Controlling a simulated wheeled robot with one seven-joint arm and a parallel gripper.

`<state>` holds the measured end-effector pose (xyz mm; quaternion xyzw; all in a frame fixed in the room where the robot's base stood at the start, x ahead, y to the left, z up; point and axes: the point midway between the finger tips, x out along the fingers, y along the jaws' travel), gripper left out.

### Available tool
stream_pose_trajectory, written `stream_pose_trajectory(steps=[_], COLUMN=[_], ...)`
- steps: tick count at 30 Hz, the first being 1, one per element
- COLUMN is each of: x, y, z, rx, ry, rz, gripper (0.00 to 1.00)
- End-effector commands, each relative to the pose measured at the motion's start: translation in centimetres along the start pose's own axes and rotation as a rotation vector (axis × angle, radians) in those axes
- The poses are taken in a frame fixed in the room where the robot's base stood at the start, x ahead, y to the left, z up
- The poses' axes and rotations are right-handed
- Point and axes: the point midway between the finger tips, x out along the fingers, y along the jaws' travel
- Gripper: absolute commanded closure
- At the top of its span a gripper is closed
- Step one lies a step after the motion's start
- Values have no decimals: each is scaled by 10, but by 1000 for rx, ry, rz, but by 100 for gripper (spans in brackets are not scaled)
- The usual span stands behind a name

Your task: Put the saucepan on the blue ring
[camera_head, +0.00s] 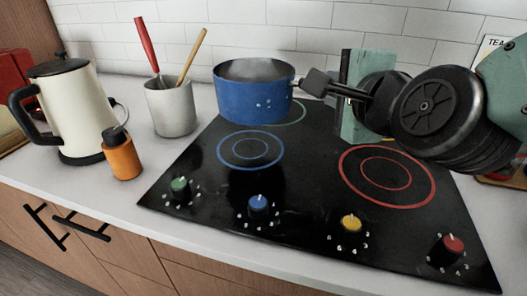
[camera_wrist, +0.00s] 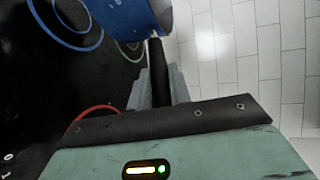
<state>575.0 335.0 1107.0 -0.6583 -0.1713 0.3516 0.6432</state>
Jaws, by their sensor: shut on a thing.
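The blue saucepan (camera_head: 253,96) is upright and appears raised above the back part of the black hob (camera_head: 300,185). A dark shadow lies on the hob beneath and in front of it. My gripper (camera_head: 352,95) is shut on the saucepan's black handle, to the right of the pan. In the wrist view, the handle (camera_wrist: 159,75) runs between my fingers to the saucepan (camera_wrist: 128,14) at the top. The blue ring (camera_head: 251,150) is bare, in front of and below the pan. It also shows in the wrist view (camera_wrist: 66,40), left of the pan.
A green ring (camera_head: 292,113) lies partly hidden behind the pan, and a red ring (camera_head: 387,180) is bare at right. A utensil crock (camera_head: 171,108), kettle (camera_head: 75,112) and orange shaker (camera_head: 122,158) stand left of the hob. Several knobs line the front. A tiled wall (camera_head: 300,35) is behind.

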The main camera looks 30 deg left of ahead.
Motion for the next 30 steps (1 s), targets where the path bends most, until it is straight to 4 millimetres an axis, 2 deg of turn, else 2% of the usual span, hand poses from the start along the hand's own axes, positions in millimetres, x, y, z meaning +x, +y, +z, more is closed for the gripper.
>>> stream_pose_trajectory(steps=[1, 5, 12, 17, 24, 30], x=[-2, -1, 9, 12, 19, 20], y=[0, 11, 49, 61, 90, 95], z=[9, 16, 12, 11, 10, 9], rx=[-2, -5, -5, -5, -5, -4], ry=[-13, -23, -23, -22, -24, -22], rz=[-7, 0, 1, -2, 0, -5], gripper=[100, 100, 100, 100, 100, 100])
